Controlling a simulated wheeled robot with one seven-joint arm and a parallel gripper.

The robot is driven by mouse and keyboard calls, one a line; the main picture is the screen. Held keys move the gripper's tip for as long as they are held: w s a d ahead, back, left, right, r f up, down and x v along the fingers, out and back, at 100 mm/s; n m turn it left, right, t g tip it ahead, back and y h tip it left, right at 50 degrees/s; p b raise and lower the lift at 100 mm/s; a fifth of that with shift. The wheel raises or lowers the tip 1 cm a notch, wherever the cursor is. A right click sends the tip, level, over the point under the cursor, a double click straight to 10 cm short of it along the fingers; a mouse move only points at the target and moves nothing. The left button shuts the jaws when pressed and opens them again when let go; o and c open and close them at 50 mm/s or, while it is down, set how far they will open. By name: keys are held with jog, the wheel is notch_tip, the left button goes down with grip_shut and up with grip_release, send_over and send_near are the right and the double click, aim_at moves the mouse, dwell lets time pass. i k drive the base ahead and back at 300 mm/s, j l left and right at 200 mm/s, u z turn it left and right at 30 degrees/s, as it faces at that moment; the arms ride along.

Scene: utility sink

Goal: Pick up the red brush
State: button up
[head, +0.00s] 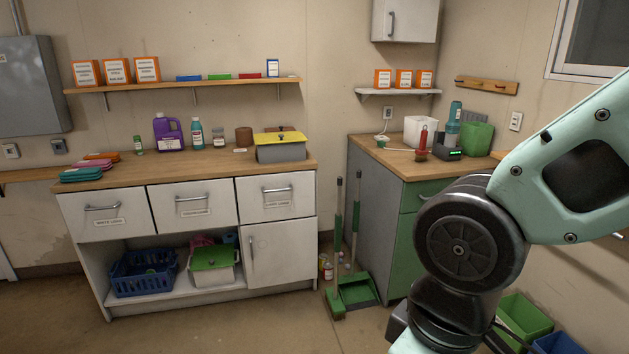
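A red upright thing that looks like the red brush (423,140) stands on the right-hand wooden counter, near its front edge. It has a narrow red upper part and a wider brown lower end. It is small in the view, so its details are hard to tell. My arm crosses the right side of the head view, in front of and below that counter. My gripper is out of view, so its opening and anything in it cannot be seen.
Near the brush stand a white container (420,130), a dark device (447,148), a teal bottle (453,117) and a green bin (476,138). A green-handled broom and dustpan (357,291) stand on the floor beside the cabinet. The floor at front left is clear.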

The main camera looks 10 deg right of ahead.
aim_at(423, 152)
jog(key=i+z, duration=0.25)
jog(key=i, duration=0.15)
jog(key=i+j+z, duration=0.1)
jog(key=i+z, duration=0.2)
jog(key=i, duration=0.15)
jog(key=i+j+z, duration=0.25)
jog(key=i, duration=0.15)
jog(key=i+j+z, duration=0.35)
jog(key=i, duration=0.4)
jog(key=i+j+z, duration=0.35)
jog(key=i+j, duration=0.25)
jog(key=i, duration=0.15)
